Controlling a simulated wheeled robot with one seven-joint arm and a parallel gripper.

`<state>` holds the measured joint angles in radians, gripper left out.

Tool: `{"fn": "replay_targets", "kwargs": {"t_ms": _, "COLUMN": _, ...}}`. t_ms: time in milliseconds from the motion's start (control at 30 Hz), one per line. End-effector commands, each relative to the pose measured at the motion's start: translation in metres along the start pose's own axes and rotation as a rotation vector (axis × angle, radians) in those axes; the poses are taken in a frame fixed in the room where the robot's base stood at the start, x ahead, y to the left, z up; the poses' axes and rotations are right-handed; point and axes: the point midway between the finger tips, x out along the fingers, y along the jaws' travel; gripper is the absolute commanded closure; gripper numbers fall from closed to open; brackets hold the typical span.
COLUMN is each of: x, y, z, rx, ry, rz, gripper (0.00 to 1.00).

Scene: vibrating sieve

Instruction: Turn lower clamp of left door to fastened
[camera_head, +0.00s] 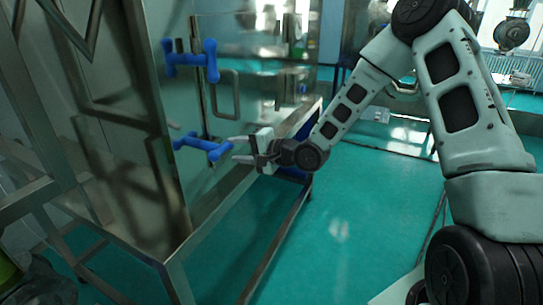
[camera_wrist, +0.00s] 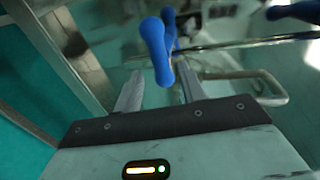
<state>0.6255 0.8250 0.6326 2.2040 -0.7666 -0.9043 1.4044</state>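The lower clamp (camera_head: 203,146) is a blue dumbbell-shaped handle on the metal cabinet door, sticking out roughly level towards my gripper in the head view. My gripper (camera_head: 235,149) is just right of the clamp's near end, its two fingers apart. In the wrist view the blue clamp (camera_wrist: 157,45) appears between the open fingers of my gripper (camera_wrist: 160,85), with a gap on either side. I see no clear grip on it; whether a finger touches it I cannot tell. The clamp's door-side mount is partly hidden.
A similar blue upper clamp (camera_head: 190,60) sits higher on the door; it partly shows in the wrist view (camera_wrist: 293,11). A metal loop handle (camera_head: 238,96) is right of the clamps. The cabinet's frame rail (camera_head: 222,200) runs below. The green floor (camera_head: 345,225) to the right is open.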

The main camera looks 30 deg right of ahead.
Motion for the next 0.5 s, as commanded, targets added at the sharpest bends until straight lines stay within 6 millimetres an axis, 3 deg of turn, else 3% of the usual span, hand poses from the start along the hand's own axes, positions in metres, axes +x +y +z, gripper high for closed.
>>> {"fn": "replay_targets", "kwargs": {"t_ms": 300, "x": -0.076, "y": 0.002, "z": -0.002, "rx": -0.001, "ry": 0.005, "rz": 0.0, "gripper": 0.6}}
{"fn": "replay_targets", "kwargs": {"t_ms": 500, "x": -0.107, "y": 0.001, "z": -0.001, "rx": 0.001, "ry": 0.004, "rz": 0.0, "gripper": 0.6}}
